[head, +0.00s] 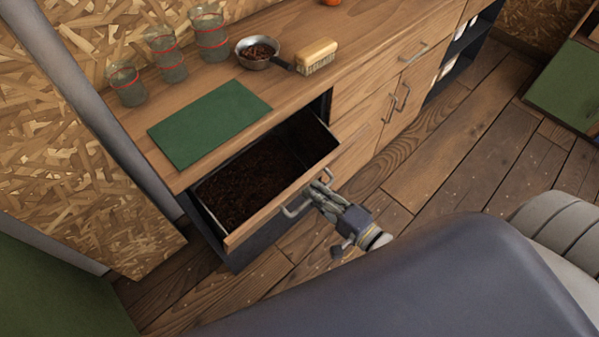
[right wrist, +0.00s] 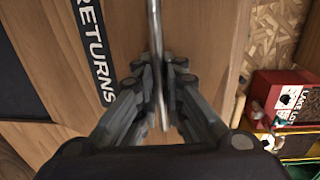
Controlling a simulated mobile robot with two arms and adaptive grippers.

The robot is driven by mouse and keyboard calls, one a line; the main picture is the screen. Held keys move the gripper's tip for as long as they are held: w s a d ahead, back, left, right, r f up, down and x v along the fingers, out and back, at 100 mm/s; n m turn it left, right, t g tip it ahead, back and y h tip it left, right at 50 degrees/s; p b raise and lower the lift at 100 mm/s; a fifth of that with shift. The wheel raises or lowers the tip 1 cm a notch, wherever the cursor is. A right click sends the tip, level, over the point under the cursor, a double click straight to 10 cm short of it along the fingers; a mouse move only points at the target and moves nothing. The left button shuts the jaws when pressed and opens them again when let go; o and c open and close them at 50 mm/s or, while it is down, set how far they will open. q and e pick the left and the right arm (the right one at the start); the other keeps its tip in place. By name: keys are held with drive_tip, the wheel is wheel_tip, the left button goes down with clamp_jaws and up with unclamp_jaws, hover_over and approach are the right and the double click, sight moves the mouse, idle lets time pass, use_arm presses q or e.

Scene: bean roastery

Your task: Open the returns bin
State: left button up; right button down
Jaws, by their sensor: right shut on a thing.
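The returns bin (head: 253,223) is a wooden-fronted drawer in the counter. It stands pulled out, with dark brown grounds or beans inside. In the right wrist view its front carries a dark label (right wrist: 95,50) reading "RETURNS". My right gripper (head: 319,190) is at the drawer front, its fingers closed on the metal bar handle (head: 291,212). The handle also runs between the fingertips in the right wrist view (right wrist: 156,35). My left gripper is not in view.
A green mat (head: 210,122), several glass jars (head: 211,40), a small pan (head: 257,62) and a brush (head: 317,58) are on the countertop (head: 300,95). Closed cupboard doors (head: 392,108) adjoin on the right. Wooden floor (head: 440,160) lies open in front.

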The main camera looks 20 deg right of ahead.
drive_tip(key=s+d+f+b, duration=0.1)
drive_tip(key=s+d+f, duration=0.1)
drive_tip(key=s, duration=0.3)
drive_tip(key=shift+s+f, duration=0.4)
drive_tip(key=shift+f, duration=0.4)
drive_tip(key=c, duration=2)
unclamp_jaws()
drive_tip(key=shift+o, duration=0.2)
drive_tip(key=v, duration=1.2)
drive_tip(key=shift+d, duration=0.15)
